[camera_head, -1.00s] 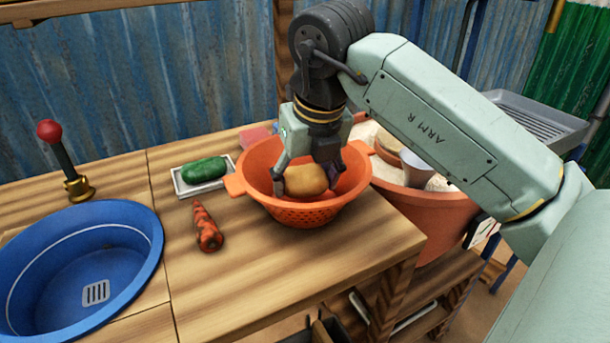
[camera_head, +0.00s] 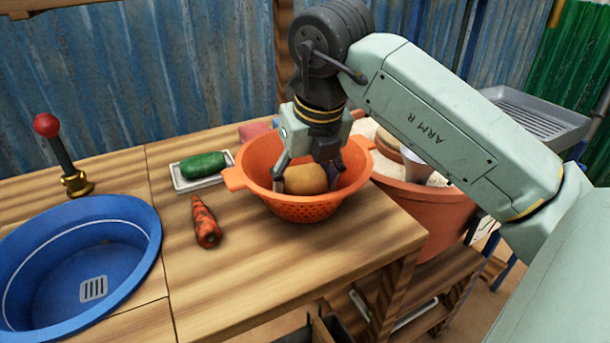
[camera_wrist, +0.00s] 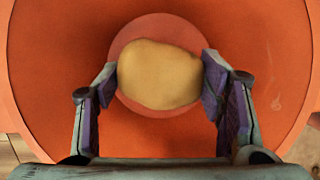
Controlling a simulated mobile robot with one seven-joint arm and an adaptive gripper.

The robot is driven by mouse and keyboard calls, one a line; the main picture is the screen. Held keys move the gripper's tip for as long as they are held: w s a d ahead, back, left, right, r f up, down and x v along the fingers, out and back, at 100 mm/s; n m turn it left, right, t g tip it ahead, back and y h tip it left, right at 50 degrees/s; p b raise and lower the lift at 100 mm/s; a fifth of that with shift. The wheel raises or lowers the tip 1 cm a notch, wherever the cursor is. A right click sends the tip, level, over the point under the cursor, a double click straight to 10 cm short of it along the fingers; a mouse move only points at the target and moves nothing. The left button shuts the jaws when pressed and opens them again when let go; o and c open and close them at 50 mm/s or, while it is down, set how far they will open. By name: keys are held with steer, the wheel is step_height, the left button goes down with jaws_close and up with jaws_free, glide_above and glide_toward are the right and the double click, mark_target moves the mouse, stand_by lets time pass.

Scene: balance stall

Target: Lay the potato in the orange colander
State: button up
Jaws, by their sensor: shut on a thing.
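The potato (camera_head: 306,179) is yellow-brown and sits low inside the orange colander (camera_head: 300,211), on the right part of the wooden counter. My gripper (camera_head: 307,182) reaches down into the colander and is shut on the potato, one finger on each side. In the wrist view the potato (camera_wrist: 160,74) lies between the purple-padded fingers of my gripper (camera_wrist: 160,85), over the round floor of the colander (camera_wrist: 60,70). I cannot tell whether the potato touches that floor.
A carrot (camera_head: 206,222) lies left of the colander. A green cucumber (camera_head: 204,165) lies on a white tray (camera_head: 182,184) behind it. A blue basin (camera_head: 135,270) is at the left, beside a red-knobbed lever (camera_head: 62,155). A terracotta tub (camera_head: 440,215) stands at the right.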

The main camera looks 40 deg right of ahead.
steer(key=o, duration=1.4)
steer(key=v, duration=1.2)
steer(key=shift+a, duration=0.1)
steer(key=shift+s, duration=0.1)
